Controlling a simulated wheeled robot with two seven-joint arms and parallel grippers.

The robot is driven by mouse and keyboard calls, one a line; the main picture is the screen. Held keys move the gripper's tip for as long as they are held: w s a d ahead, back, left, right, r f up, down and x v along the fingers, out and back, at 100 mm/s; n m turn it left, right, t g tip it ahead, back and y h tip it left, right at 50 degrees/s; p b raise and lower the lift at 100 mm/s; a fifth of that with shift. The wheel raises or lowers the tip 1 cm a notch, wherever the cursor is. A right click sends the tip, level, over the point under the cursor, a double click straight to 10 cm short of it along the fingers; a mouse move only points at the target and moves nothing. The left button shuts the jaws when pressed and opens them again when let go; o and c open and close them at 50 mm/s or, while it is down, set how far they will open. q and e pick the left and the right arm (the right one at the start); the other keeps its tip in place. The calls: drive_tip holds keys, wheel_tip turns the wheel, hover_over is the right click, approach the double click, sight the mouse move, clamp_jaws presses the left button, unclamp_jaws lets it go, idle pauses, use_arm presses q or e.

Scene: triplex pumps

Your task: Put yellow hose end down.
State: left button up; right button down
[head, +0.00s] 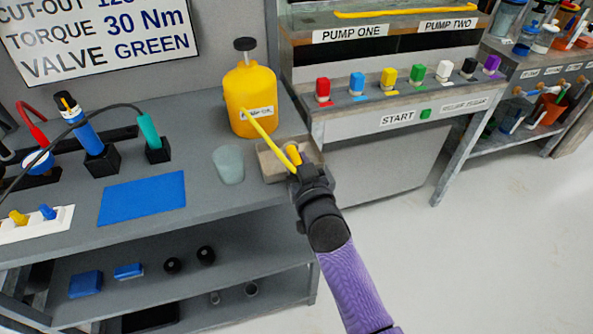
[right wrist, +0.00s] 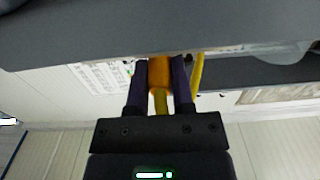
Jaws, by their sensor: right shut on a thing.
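My right gripper (head: 298,172) is shut on the yellow hose end (head: 293,154), over the front right corner of the workbench. In the right wrist view the hose end (right wrist: 160,76) sits between the two dark fingers. The yellow hose (head: 262,128) runs from the hose end up to the yellow jug (head: 242,92), which has a black cap and a label. A shallow tan tray (head: 268,164) lies behind and left of the gripper, partly hidden by it. Whether the hose end touches the tray, I cannot tell. My left gripper is not in view.
A clear cup (head: 230,165) stands left of the tray. A blue mat (head: 142,198) lies on the workbench, with tools in black holders behind it. The pump panel (head: 400,118) with coloured switches stands to the right. Bare bench lies between mat and cup.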

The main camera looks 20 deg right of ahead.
drive_tip(key=shift+f, duration=0.65)
drive_tip(key=shift+r, duration=0.2)
drive_tip(key=shift+f, duration=0.1)
drive_tip(key=c, duration=0.5)
unclamp_jaws()
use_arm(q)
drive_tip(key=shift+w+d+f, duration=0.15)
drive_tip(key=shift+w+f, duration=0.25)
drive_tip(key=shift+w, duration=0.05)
